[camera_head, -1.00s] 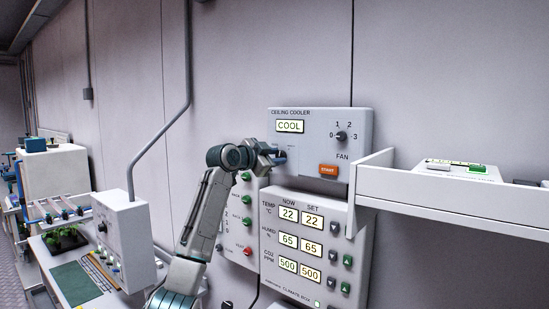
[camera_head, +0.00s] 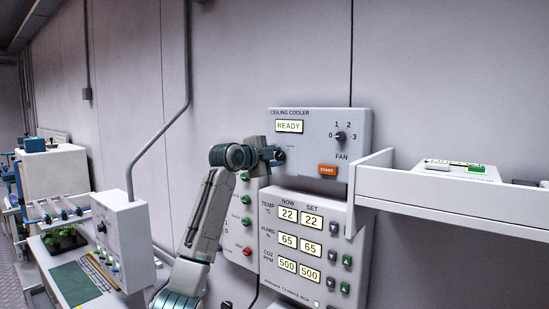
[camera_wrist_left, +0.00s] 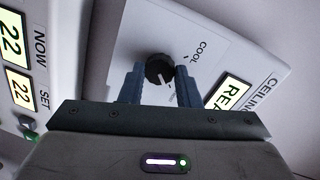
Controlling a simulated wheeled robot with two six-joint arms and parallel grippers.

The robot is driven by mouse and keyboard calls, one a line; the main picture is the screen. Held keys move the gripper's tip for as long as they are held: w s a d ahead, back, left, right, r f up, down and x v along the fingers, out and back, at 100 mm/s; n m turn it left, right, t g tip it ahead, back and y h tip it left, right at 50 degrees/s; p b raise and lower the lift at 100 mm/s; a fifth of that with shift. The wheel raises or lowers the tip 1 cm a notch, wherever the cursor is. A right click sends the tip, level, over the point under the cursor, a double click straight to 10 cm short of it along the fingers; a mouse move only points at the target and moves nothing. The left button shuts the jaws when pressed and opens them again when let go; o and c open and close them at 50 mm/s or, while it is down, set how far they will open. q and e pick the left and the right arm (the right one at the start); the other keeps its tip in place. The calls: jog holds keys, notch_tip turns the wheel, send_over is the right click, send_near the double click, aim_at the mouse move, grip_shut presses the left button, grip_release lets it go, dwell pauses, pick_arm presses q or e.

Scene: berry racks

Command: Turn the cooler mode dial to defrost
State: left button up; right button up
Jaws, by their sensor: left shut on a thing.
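The ceiling cooler panel (camera_head: 320,120) is on the wall, and its display (camera_head: 289,126) reads READY. The black mode dial (camera_wrist_left: 160,69) shows in the left wrist view, between the two blue-grey fingers of my left gripper (camera_wrist_left: 159,74). The gripper is shut on the dial. The dial's white pointer line is turned away from the COOL label, toward the lower right of that view; a label there is too small and partly hidden to read. In the head view my left gripper (camera_head: 277,154) largely covers the dial. My right gripper is out of view.
On the same panel are a fan knob (camera_head: 340,137) and an orange START button (camera_head: 328,170). The climate box (camera_head: 305,225) with its displays sits just below. A white shelf (camera_head: 440,206) juts out at the right, close to the panel.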

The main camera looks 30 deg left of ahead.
pick_arm(q)
jog(key=shift+f, duration=0.1)
dwell(0.3)
jog(key=o, duration=1)
jog(key=shift+c, duration=0.2)
jog(key=shift+s+b, duration=0.25)
jog(key=shift+b, duration=0.05)
jog(key=s+r+b, duration=0.1)
jog(key=s+b, duration=0.4)
jog(key=s, duration=0.5)
jog(key=shift+a+r+b, duration=0.15)
jog(key=shift+a+b, duration=0.15)
jog(key=shift+a, duration=0.1)
